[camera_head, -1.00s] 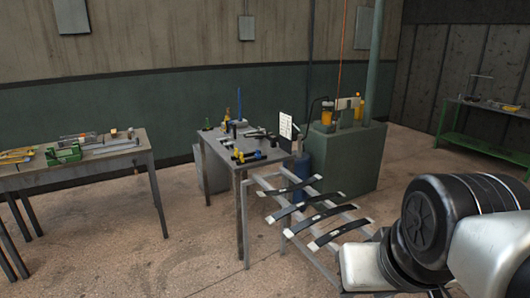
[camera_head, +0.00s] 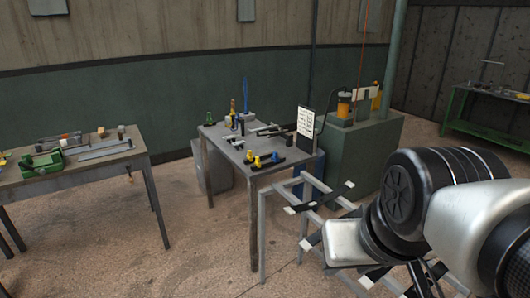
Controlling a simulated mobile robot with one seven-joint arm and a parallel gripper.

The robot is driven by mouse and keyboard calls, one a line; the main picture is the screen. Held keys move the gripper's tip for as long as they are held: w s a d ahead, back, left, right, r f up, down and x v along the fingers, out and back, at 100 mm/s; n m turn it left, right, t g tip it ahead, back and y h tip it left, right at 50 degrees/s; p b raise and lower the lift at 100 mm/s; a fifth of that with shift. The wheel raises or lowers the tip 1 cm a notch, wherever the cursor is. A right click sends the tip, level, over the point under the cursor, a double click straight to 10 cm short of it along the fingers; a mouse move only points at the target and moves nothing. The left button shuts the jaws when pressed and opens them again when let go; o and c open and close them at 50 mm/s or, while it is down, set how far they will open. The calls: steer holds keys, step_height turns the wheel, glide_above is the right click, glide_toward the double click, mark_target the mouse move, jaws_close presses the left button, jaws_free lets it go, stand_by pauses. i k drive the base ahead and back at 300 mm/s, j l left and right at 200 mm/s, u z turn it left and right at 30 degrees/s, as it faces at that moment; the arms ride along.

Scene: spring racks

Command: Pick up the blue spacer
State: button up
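Small yellow, dark and blue parts (camera_head: 251,156) stand near the front of the grey metal table (camera_head: 225,160) in the middle of the head view. A blue part (camera_head: 274,158) shows next to the yellow one on the right. They are too small to tell which is the blue spacer. A tall thin blue item (camera_head: 246,97) stands at the back of the same table. My arm fills the lower right, and its gripper is not in view. The arm hides much of the spring rack.
A rack (camera_head: 263,235) with dark leaf springs stands right of the table, partly under my arm. A workbench (camera_head: 95,168) with tools and a green vise (camera_head: 42,163) is at left. A green cabinet (camera_head: 362,160) stands behind. Floor (camera_head: 205,255) between bench and table is clear.

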mark_target(275, 157)
steer(key=i+j, duration=0.2)
steer(key=i+j+z, duration=0.15)
steer(key=z, duration=0.25)
steer(key=i+j+z, duration=0.25)
steer(key=z, duration=0.2)
steer(key=i+j+z, duration=0.1)
steer(key=j, duration=0.25)
steer(key=i+j+z, duration=0.1)
steer(key=i+j, duration=0.15)
steer(key=i+j+z, duration=0.1)
steer(key=j, duration=0.35)
steer(key=i+j, duration=0.15)
steer(key=j, duration=0.2)
steer(key=i+j, duration=0.2)
steer(key=j, duration=0.15)
steer(key=i+j, duration=0.15)
steer(key=j, duration=0.25)
steer(key=i+j, duration=0.15)
steer(key=j, duration=0.2)
steer(key=i+j+z, duration=0.1)
steer(key=j, duration=0.25)
steer(key=i+j, duration=0.25)
steer(key=j, duration=0.15)
